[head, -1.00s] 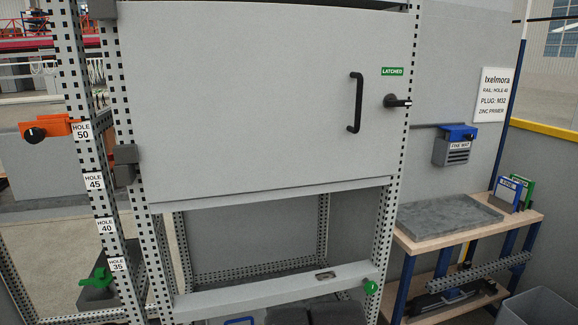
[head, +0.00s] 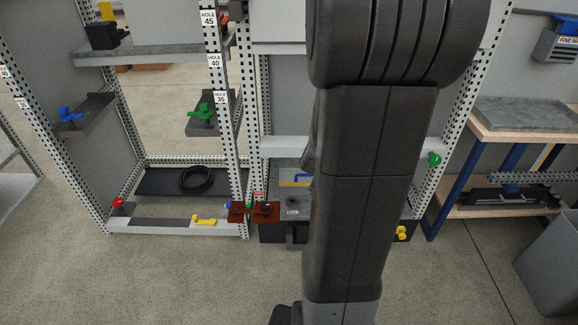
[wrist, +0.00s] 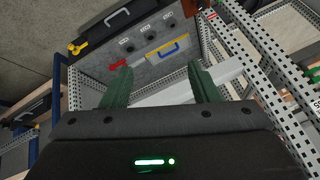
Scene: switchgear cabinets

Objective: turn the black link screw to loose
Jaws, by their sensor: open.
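I cannot tell for sure which part is the black link screw. In the head view, a small dark knob (head: 266,207) sits on reddish-brown plates (head: 239,211) at the foot of the frame, left of my arm. In the wrist view, a grey panel (wrist: 150,66) carries several black round knobs (wrist: 150,35) with small labels too small to read. My gripper (wrist: 160,86) shows in the wrist view with two green fingers spread apart and nothing between them. The panel is beyond the fingertips, not touched. My arm hides the middle of the head view and the gripper there.
A red lever (wrist: 118,64), a yellow lever (wrist: 77,47) and a blue handle (wrist: 173,48) are around the panel. Perforated uprights (wrist: 262,67) stand close on the right. A yellow lever (head: 204,220) and black coil (head: 196,180) are low left. Floor in front is open.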

